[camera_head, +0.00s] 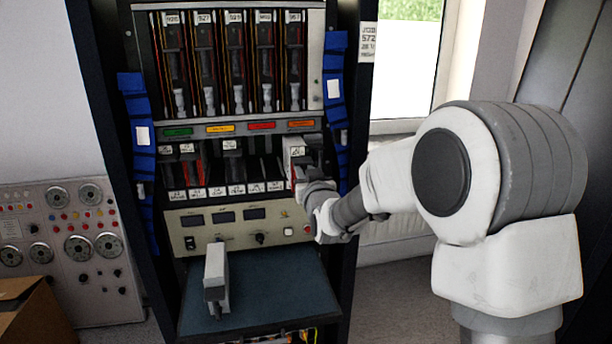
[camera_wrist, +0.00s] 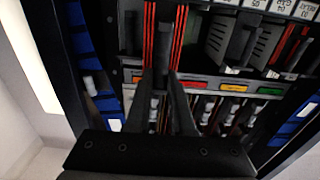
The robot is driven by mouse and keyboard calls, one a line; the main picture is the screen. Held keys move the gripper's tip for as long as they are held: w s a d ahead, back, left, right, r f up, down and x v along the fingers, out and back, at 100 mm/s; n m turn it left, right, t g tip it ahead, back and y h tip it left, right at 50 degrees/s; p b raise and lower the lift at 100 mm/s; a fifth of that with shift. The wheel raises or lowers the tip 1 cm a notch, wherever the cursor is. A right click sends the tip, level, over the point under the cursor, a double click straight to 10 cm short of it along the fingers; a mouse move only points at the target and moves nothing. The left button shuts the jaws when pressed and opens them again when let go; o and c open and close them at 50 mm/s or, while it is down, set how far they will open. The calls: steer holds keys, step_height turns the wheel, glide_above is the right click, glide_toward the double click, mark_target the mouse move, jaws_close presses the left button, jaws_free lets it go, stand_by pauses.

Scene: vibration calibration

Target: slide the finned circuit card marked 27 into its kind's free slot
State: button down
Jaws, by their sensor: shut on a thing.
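My gripper (camera_wrist: 160,82) is shut on the dark handle of a card (camera_wrist: 163,45) in the wrist view, which shows the rack upside down. In the head view this card (camera_head: 294,158) is at the right end of the rack's middle row, with a white label too small to read. My gripper (camera_head: 312,168) is at its front. The card lines up with a bay edged with red stripes; how deep it sits cannot be told. Another card with fins (camera_wrist: 238,42) sits in the same row. It also shows in the head view (camera_head: 232,162).
Above are a strip of coloured labels (camera_head: 220,128) and a row of upright cards (camera_head: 236,65). A control panel (camera_head: 240,222) is below. A grey block-like card (camera_head: 216,275) stands on the blue-topped shelf (camera_head: 275,285). Blue straps (camera_head: 140,150) flank the rack.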

steer(key=shift+w+a, duration=0.15)
steer(key=shift+w, duration=0.4)
steer(key=shift+b+x, duration=0.3)
steer(key=shift+x, duration=2.6)
steer(key=shift+w, duration=0.15)
steer(key=shift+x, duration=0.8)
steer(key=shift+w+a+f, duration=0.15)
steer(key=shift+w+a, duration=0.05)
steer(key=shift+w, duration=0.1)
steer(key=shift+w+b, duration=0.25)
steer(key=shift+b, duration=0.1)
steer(key=c, duration=0.7)
jaws_free()
steer(key=shift+w, duration=0.1)
